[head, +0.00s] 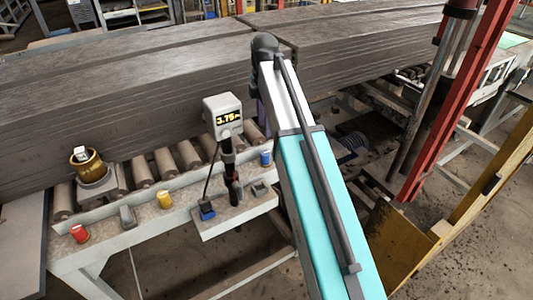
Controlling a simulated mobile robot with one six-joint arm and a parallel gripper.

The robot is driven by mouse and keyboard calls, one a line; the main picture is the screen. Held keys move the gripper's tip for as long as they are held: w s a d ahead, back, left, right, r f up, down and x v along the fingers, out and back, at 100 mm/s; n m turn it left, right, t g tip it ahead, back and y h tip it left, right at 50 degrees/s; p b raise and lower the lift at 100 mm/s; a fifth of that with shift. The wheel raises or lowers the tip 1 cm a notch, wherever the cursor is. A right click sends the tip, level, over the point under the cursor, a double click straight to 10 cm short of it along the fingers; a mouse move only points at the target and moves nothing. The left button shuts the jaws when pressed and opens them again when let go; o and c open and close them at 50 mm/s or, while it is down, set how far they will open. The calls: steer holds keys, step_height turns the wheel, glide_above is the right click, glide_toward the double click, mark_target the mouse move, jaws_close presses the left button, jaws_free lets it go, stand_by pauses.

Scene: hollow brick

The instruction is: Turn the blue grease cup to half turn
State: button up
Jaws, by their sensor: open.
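The blue grease cup (265,158) is a small blue cylinder on the pale rail of the roller bench, just left of my teal arm. It stands upright at the right end of a row with a yellow cup (164,199) and a red cup (80,233). Its turn angle is too small to read. My arm rises from the lower right to a dark joint above the bench. My gripper cannot be made out; the arm hides what lies behind it. I see nothing touching the blue cup.
A grey display box (223,115) reading 3.75 stands left of the blue cup, above a dark upright part. A cable runs down to a blue-and-black item (207,210) on a ledge (235,217). A brass pot (87,163) stands at left. Long dark beams (120,100) lie behind.

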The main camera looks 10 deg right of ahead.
steer(key=p, duration=0.2)
glide_above(265, 152)
steer(key=shift+s+f, duration=0.15)
steer(key=shift+f, duration=1.05)
steer(key=shift+s+f, duration=0.1)
steer(key=shift+f, duration=1.05)
steer(key=shift+w+f+p, duration=0.1)
steer(key=shift+f+p, duration=1.25)
steer(key=shift+f, duration=3.1)
steer(key=c, duration=1.1)
